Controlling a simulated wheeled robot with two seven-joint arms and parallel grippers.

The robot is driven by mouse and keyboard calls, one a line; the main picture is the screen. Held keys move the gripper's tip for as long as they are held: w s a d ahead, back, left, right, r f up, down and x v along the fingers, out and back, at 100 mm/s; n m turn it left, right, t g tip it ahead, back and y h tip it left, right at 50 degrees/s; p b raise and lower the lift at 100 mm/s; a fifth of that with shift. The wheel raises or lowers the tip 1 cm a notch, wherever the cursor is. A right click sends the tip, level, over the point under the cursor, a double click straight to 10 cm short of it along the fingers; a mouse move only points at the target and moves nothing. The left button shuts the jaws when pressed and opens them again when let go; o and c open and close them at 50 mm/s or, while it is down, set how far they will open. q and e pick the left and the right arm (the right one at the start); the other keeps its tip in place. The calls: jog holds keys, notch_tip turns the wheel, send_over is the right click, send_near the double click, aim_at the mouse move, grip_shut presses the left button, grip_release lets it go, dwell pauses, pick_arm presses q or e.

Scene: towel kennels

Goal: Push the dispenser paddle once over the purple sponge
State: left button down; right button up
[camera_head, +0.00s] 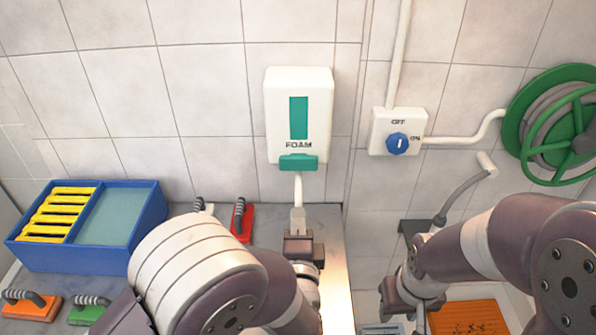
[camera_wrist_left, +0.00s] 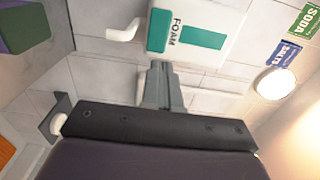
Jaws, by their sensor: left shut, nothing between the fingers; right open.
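The white foam dispenser (camera_head: 279,120) is on the tiled wall, its green paddle (camera_head: 298,162) at the bottom. The left wrist view shows it sideways, with the paddle (camera_wrist_left: 158,31) just beyond my fingertips. My left gripper (camera_head: 298,210) is shut and empty, pointing at the wall a little below the paddle; I cannot tell whether it touches anything. It also shows in the left wrist view (camera_wrist_left: 160,70). A purple shape (camera_wrist_left: 22,12) with a green side is cut off there; I cannot tell whether it is the sponge. My right gripper (camera_head: 404,308) is open, lower right.
A blue tray (camera_head: 85,259) with yellow slats stands left on the counter. Red (camera_head: 243,222), orange (camera_head: 30,305) and green (camera_head: 88,310) handled blocks lie nearby. A dial box (camera_head: 398,130) and green hose reel (camera_head: 555,125) are on the right wall; an orange tray (camera_head: 467,318) is below.

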pick_arm(q)
jog(key=shift+w, duration=0.1)
jog(key=p, duration=0.3)
send_near(298, 165)
jog(key=w, duration=0.6)
jog(key=shift+w, duration=0.45)
